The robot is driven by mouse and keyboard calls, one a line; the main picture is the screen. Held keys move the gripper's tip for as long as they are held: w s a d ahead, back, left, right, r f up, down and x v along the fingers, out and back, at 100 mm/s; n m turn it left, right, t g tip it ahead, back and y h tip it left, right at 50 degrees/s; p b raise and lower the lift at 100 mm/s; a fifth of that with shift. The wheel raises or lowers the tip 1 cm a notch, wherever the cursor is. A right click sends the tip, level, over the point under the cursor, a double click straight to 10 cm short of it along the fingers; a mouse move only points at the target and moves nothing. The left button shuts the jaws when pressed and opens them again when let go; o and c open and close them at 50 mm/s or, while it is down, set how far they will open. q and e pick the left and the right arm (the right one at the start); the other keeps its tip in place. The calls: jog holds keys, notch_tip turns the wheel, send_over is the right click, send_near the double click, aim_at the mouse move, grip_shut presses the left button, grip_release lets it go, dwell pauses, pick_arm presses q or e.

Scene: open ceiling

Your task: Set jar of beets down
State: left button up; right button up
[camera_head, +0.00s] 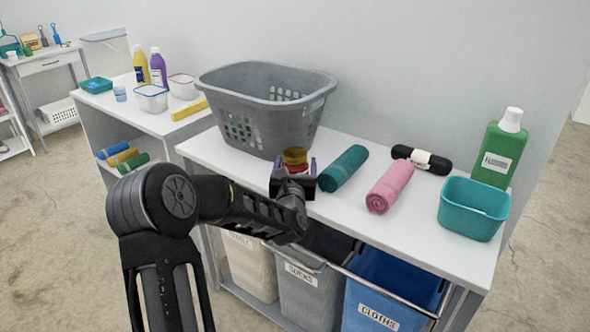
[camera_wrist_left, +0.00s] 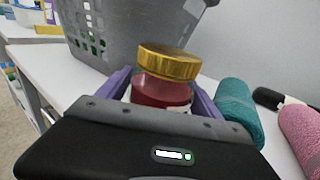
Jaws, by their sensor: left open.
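The jar of beets (camera_head: 295,158) has a gold lid and dark red contents. It stands upright on the white table, just in front of the grey laundry basket. My left gripper (camera_head: 294,176) is around it at table height. In the left wrist view the jar (camera_wrist_left: 163,90) sits between the two purple fingers of my left gripper (camera_wrist_left: 160,95), which is open. The jar's lower part is hidden behind the gripper body. My right gripper is not in view.
The grey laundry basket (camera_head: 255,125) stands close behind the jar. A teal rolled towel (camera_head: 343,168) lies close to its right, then a pink one (camera_head: 390,186). A teal bin (camera_head: 473,222) and green bottle (camera_head: 499,150) stand farther right. Labelled bins (camera_head: 305,289) hang below the table.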

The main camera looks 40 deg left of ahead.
pick_arm(q)
jog(key=v, duration=1.2)
jog(key=shift+b, duration=0.35)
jog(key=shift+f, duration=0.1)
